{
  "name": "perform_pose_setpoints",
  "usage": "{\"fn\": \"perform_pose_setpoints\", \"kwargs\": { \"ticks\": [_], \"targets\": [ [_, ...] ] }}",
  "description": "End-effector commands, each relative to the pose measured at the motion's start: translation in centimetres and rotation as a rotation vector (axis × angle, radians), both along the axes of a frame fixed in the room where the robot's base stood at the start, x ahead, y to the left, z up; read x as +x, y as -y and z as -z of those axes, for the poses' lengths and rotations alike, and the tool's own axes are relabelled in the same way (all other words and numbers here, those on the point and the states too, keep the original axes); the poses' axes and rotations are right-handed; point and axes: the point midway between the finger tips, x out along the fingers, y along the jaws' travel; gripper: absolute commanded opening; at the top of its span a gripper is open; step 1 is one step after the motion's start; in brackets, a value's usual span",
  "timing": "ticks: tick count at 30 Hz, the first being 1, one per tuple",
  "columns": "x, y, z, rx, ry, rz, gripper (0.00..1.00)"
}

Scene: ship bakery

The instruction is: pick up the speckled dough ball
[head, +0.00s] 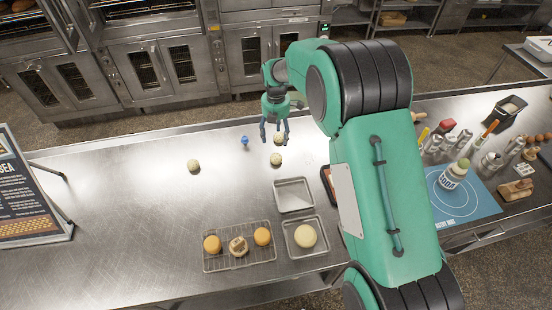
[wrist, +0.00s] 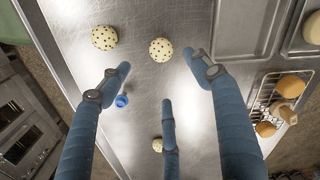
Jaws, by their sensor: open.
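Three pale dough balls with dark speckles lie apart on the steel table. In the wrist view one speckled dough ball (wrist: 161,49) shows between the two upper fingertips, a second (wrist: 105,38) is to its left, and a third (wrist: 157,145) is low, partly behind the lower finger. In the head view they are the front ball (head: 276,160), the ball behind it (head: 280,138) and the left ball (head: 193,165). My gripper (head: 274,137) is open and empty, fingers pointing down, seemingly above the table; its three fingers (wrist: 158,72) also show in the wrist view. Exact height is unclear.
A small blue object (head: 245,141) stands left of my gripper. Towards the front are an empty metal tray (head: 279,203), a tray with a pale round (head: 290,245) and a wire rack (head: 217,264) with buns. The table's left part is mostly clear; a sign (head: 30,200) stands there.

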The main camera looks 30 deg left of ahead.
Motion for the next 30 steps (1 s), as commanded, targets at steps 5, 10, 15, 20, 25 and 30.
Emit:
{"fn": "perform_pose_setpoints", "kwargs": {
  "ticks": [5, 10, 15, 20, 25, 30],
  "targets": [
    [-0.1, 0.1, 1.9, -0.003, -0.002, 0.001, 0.63],
    [-0.1, 0.1, 4.4, -0.002, -0.002, 0.001, 0.63],
    [0.0, 0.0, 6.8, -0.001, -0.001, 0.001, 0.63],
    [0.0, 0.0, 7.9, 0.000, 0.000, 0.001, 0.63],
    [0.0, 0.0, 8.2, 0.000, 0.000, 0.001, 0.63],
    [0.0, 0.0, 8.2, 0.000, 0.000, 0.001, 0.63]
  ]
}}
